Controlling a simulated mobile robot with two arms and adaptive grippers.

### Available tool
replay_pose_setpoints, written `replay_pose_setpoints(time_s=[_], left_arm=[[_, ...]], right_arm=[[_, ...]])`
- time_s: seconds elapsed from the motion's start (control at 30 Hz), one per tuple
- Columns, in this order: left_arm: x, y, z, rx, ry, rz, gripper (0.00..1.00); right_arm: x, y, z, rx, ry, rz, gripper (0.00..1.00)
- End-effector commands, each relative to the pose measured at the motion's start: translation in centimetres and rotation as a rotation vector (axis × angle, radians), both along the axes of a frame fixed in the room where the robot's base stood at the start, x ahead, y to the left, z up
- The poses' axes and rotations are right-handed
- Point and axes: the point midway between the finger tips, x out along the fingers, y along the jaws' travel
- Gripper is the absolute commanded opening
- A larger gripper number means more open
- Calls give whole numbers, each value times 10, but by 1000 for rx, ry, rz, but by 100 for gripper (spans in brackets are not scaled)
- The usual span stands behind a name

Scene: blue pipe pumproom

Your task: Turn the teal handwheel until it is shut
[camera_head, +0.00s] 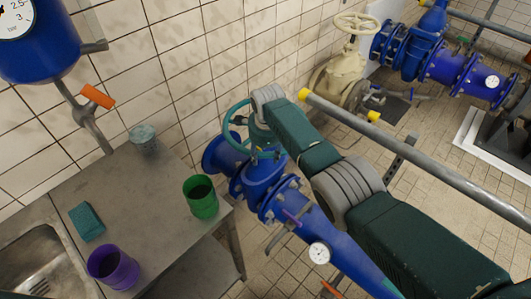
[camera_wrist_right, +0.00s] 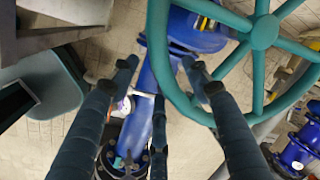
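The teal handwheel (camera_head: 228,122) sits on the blue valve (camera_head: 245,182), beside the tiled wall. My right forearm and wrist cover much of it in the head view. In the right wrist view the handwheel (camera_wrist_right: 263,32) fills the upper right, with its hub and several spokes showing. My right gripper (camera_wrist_right: 163,72) is open, its fingers spread apart. The left part of the rim passes between the fingertips, overlapping the right-hand finger in the picture. I cannot tell whether any finger touches it. The gripper is mostly hidden in the head view. My left gripper is not in view.
A metal table (camera_head: 157,185) at left holds a green cup (camera_head: 201,197), a purple cup (camera_head: 112,268), a teal sponge (camera_head: 86,221) and a small jar (camera_head: 144,138). A beige handwheel (camera_head: 357,23) stands farther back. A grey rail (camera_head: 430,165) runs near my right arm.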

Motion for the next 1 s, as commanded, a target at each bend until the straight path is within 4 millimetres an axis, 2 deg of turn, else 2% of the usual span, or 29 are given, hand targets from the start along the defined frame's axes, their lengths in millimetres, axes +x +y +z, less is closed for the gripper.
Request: replay_pose_setpoints(time_s=[0.27,0.47,0.57,0.8,1.0], left_arm=[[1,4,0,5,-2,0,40],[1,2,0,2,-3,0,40],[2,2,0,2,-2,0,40],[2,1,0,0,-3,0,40],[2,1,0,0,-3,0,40]], right_arm=[[2,-1,3,-1,-5,1,47],[-1,0,18,1,-7,1,47],[-4,-2,32,1,-8,-1,47],[-14,-2,83,1,-7,1,47],[-20,-3,111,0,-4,1,47]])
